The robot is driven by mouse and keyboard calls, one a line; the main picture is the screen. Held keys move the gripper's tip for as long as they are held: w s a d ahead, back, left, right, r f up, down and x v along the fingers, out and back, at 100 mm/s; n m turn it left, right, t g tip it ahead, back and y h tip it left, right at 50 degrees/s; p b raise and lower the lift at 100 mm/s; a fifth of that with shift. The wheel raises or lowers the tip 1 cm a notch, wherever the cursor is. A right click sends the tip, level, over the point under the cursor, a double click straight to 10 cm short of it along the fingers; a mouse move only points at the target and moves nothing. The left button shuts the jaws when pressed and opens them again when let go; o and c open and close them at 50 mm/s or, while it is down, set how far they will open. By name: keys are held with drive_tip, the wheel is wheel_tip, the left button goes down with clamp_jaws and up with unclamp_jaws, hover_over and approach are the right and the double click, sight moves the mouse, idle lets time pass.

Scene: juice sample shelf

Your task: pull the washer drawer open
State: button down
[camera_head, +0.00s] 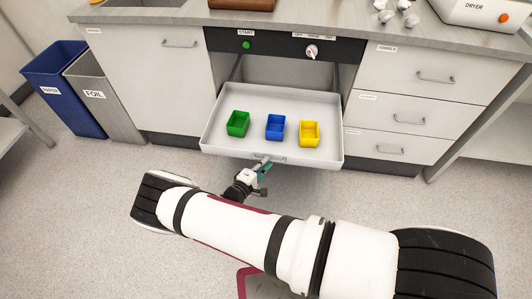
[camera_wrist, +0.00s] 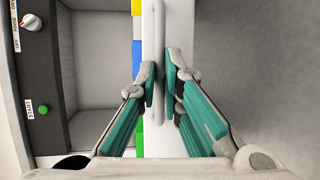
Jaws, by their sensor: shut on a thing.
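The washer drawer (camera_head: 222,150) is a white tray-like drawer, pulled well out from under the dark control panel (camera_head: 275,47) in the head view. In the wrist view its pale front (camera_wrist: 153,22) runs down the middle. Its handle (camera_head: 277,159) is on the front face, low and near the middle. My gripper (camera_head: 264,164) is at this handle, and in the wrist view my gripper (camera_wrist: 163,82) has its teal fingers shut on the handle. The fingers hide part of the handle.
Green (camera_head: 238,123), blue (camera_head: 275,127) and yellow (camera_head: 310,133) bins stand in the drawer. A start button (camera_head: 246,45) and a knob (camera_head: 312,52) are on the panel. Side drawers (camera_head: 400,115) are closed at right; paper and foil bins (camera_head: 105,97) stand at left. Floor before the drawer is clear.

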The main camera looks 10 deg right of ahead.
drive_tip(key=shift+s+a, duration=0.2)
drive_tip(key=shift+s, duration=0.2)
drive_tip(key=c, duration=1.7)
unclamp_jaws()
drive_tip(key=v, duration=1.2)
